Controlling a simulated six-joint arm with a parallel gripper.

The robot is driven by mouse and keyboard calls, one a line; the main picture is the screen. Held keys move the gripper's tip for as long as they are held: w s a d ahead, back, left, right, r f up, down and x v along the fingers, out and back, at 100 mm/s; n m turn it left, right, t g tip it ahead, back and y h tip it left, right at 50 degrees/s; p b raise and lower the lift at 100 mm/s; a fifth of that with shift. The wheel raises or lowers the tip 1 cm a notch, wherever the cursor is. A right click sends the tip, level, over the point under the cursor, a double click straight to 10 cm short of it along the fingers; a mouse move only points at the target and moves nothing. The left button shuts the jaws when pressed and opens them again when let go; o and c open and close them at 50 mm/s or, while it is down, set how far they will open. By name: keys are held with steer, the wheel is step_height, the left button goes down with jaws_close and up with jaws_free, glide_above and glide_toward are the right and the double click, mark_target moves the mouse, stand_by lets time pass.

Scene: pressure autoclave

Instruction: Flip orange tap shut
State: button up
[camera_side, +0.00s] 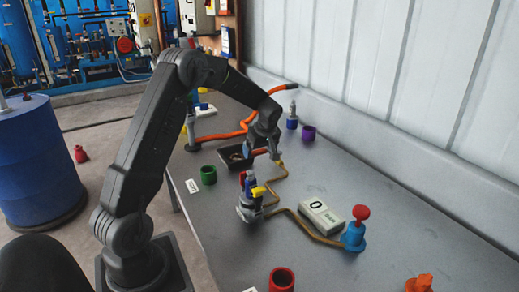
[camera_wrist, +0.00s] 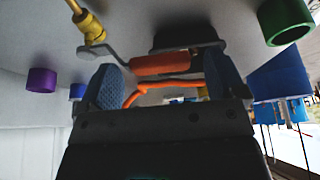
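The orange tap handle (camera_side: 260,152) is a sleeve on a grey lever. In the wrist view the orange handle (camera_wrist: 162,63) lies crosswise, its lever joining a yellow brass fitting (camera_wrist: 90,27) at upper left. My gripper (camera_side: 262,150) is low over the table at the handle. In the wrist view my gripper (camera_wrist: 165,82) is open, its blue pads on either side of the handle with gaps showing. I cannot tell whether either pad touches it.
A dark tray (camera_side: 229,162) lies beside the handle. A valve with a yellow lever (camera_side: 258,191), a readout box (camera_side: 321,216) and a blue post with a red knob (camera_side: 354,237) stand nearer. Green (camera_side: 208,175) and purple (camera_side: 308,132) cups flank the area. An orange hose (camera_side: 222,135) runs behind.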

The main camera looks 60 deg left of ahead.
steer(key=shift+r, duration=0.1)
steer(key=v, duration=1.3)
steer(key=shift+d+r, duration=0.2)
steer(key=shift+r, duration=0.05)
steer(key=s+d+r+m+t, duration=0.2)
steer(key=s+d+r+m, duration=0.25)
steer(key=d, duration=0.45)
steer(key=s+d+f+m+t+h, duration=0.2)
steer(key=s+d+m+t+h, duration=0.1)
steer(key=s+d+m, duration=1)
steer(key=s+d+h, duration=0.1)
steer(key=s+d, duration=0.2)
steer(key=s, duration=0.2)
steer(key=shift+s+d+m+t, duration=0.3)
steer(key=shift+s+m, duration=0.05)
steer(key=shift+c, duration=0.2)
